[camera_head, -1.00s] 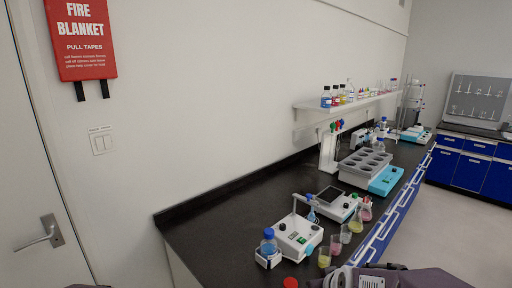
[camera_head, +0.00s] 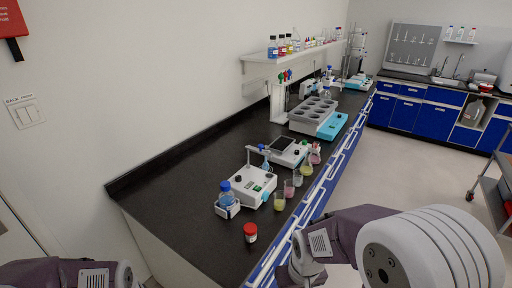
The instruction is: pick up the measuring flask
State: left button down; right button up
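Several small glass vessels stand along the front edge of the black bench. I cannot tell for certain which is the measuring flask. A conical flask with yellow-green liquid (camera_head: 306,168) and a flask with pink liquid (camera_head: 315,154) stand beside the devices. Beakers with yellow (camera_head: 279,202), pink (camera_head: 289,189) and pale green liquid (camera_head: 298,177) stand nearer. A small flask with a blue top (camera_head: 265,160) is partly hidden behind the near white device. My left and right arms show at the bottom corners, away from the glassware. Neither gripper's fingertips are visible.
A white device (camera_head: 254,188) holds the near middle of the bench (camera_head: 180,190), with a blue-capped bottle (camera_head: 226,194) and a red-capped jar (camera_head: 250,232) nearby. A grey multi-hole bath (camera_head: 313,114) stands farther back. The bench's left part is clear.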

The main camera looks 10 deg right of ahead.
aim_at(266, 166)
jog(key=i+l+u, duration=0.3)
jog(key=l+u, duration=0.2)
jog(key=l, duration=0.8)
jog(key=l+u, duration=0.45)
jog(key=l, duration=0.9)
jog(key=k+l+u, duration=0.1)
jog(key=l+u, duration=0.4)
jog(key=l, duration=0.9)
jog(key=i+l, duration=0.25)
jog(key=i, duration=0.2)
